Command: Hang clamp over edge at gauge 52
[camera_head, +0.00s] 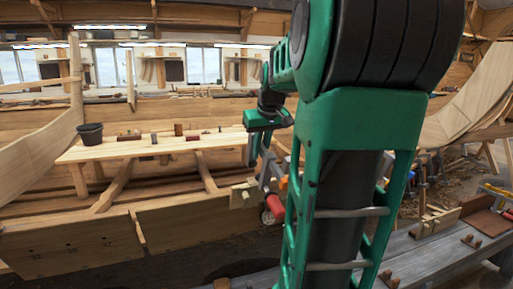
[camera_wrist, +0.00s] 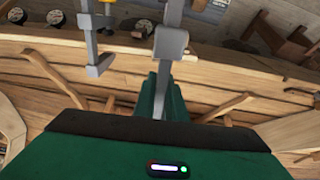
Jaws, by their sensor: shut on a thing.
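The clamp (camera_head: 274,205) hangs from my gripper in the head view, with grey bars, an orange part and a red handle. My gripper (camera_head: 261,152) is shut on it at the near side of the wooden hull (camera_head: 180,222). In the wrist view the clamp's grey bar (camera_wrist: 173,42) rises from between the green fingers of my gripper (camera_wrist: 164,92), with a grey jaw to its left. Round gauges (camera_wrist: 54,18) show beyond the plank edge (camera_wrist: 200,62); their numbers are too small to read. One dial beside the red handle is partly hidden. Contact between clamp and edge cannot be told.
A bench board (camera_head: 150,148) across the hull bears a black bucket (camera_head: 90,134) and several small blocks. A wooden block (camera_head: 243,195) stands close left of the clamp. A grey bench (camera_head: 440,252) with tools is at lower right. My arm hides much of the middle.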

